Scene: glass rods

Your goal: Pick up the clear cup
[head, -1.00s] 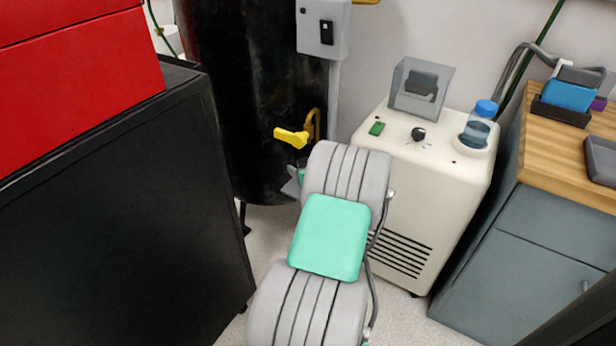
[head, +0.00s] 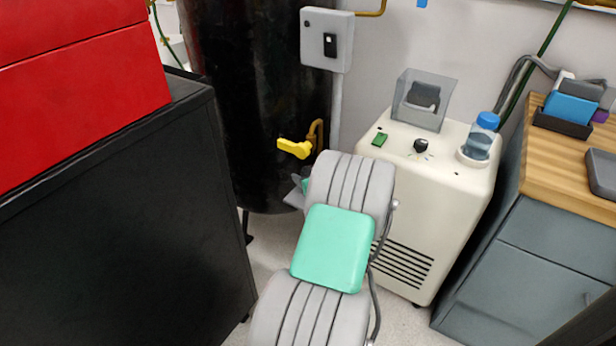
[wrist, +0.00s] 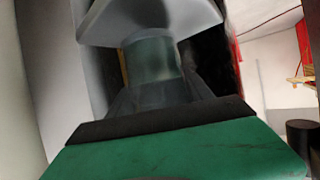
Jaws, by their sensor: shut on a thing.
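In the wrist view a see-through, faintly greenish piece, which I take to be the clear cup (wrist: 152,62), sits in front of the green body of my gripper. My gripper (wrist: 150,22) is shut on it, with pale grey finger parts above it. The cup's full outline and base are hard to make out. In the head view my grey and mint arm hides the cup. Only a small grey part of my gripper (head: 295,197) shows left of the arm, below the yellow valve handle (head: 295,148).
A large black tank (head: 255,90) stands behind my gripper. A white machine (head: 440,190) at right carries a clear box (head: 428,98) and a blue-capped bottle (head: 480,138). A black cabinet (head: 120,210) with red drawers (head: 80,80) is at left. Pale floor shows between.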

